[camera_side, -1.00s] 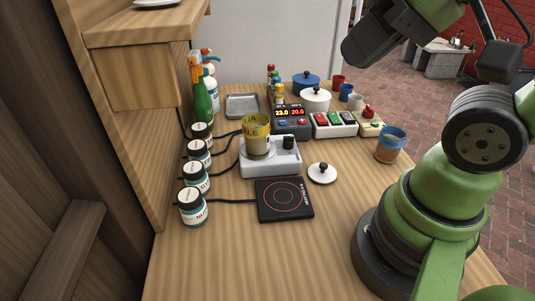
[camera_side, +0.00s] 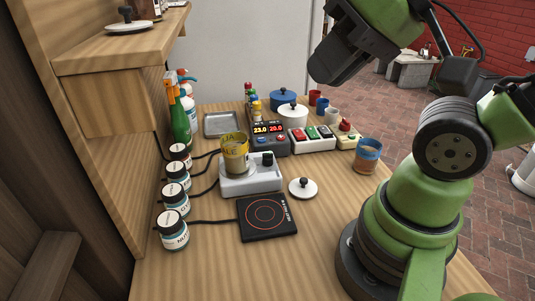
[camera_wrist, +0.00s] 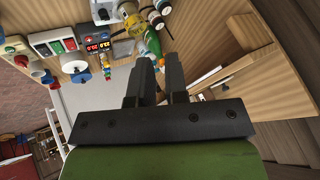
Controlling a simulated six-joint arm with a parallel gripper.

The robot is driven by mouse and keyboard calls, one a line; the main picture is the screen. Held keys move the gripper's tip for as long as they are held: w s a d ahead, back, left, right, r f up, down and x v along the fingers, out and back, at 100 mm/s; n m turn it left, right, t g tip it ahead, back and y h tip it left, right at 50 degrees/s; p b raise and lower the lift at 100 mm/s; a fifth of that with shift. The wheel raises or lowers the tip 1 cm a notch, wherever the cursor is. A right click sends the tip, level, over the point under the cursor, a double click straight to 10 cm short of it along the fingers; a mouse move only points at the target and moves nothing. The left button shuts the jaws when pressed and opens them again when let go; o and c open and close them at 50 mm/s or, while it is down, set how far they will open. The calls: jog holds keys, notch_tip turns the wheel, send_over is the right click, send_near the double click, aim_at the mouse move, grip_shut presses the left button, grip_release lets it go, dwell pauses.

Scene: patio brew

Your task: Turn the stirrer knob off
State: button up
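The white stirrer (camera_side: 250,184) stands mid-table in the side view. Its dark knob (camera_side: 267,159) sits on the top right, with a hint of green; its setting is too small to read. A beaker with a yellow band (camera_side: 235,153) stands on the stirrer and holds brownish contents. My gripper (camera_side: 322,72) is high above the table, to the right of the stirrer and well clear of the knob. In the wrist view, its two dark fingers (camera_wrist: 158,80) are apart with nothing between them. The beaker shows beyond them (camera_wrist: 123,49).
A black hot plate (camera_side: 266,216) lies in front of the stirrer, and a white lid (camera_side: 303,187) lies right of it. Several jars (camera_side: 172,232) line the left edge. Behind are a red-digit controller (camera_side: 269,138), a switch box (camera_side: 311,138) and pots (camera_side: 292,116).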

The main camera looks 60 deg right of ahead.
jog(key=o, duration=0.4)
jog(key=shift+w+d+m, duration=0.1)
jog(key=shift+w+m, duration=0.2)
jog(key=shift+m, duration=0.1)
jog(key=shift+c, duration=0.2)
jog(key=o, duration=0.3)
jog(key=w+m, duration=0.1)
jog(key=m, duration=0.1)
jog(key=w+d+m+g, duration=0.1)
jog(key=w+m, duration=0.1)
jog(key=w+d+f+m+g+h, duration=0.1)
jog(key=w, duration=0.1)
jog(key=shift+w+d+f+m, duration=0.1)
jog(key=shift+w+m, duration=0.1)
jog(key=shift+m, duration=0.2)
jog(key=m+g+h, duration=0.1)
jog(key=m+g, duration=0.4)
jog(key=m, duration=1.1)
send_over(268, 154)
notch_tip(268, 154, down, 15)
jog(key=shift+w+d+f, duration=0.1)
jog(key=shift+f, duration=0.45)
notch_tip(268, 154, down, 9)
jog(key=shift+f, duration=0.1)
jog(key=c, duration=0.9)
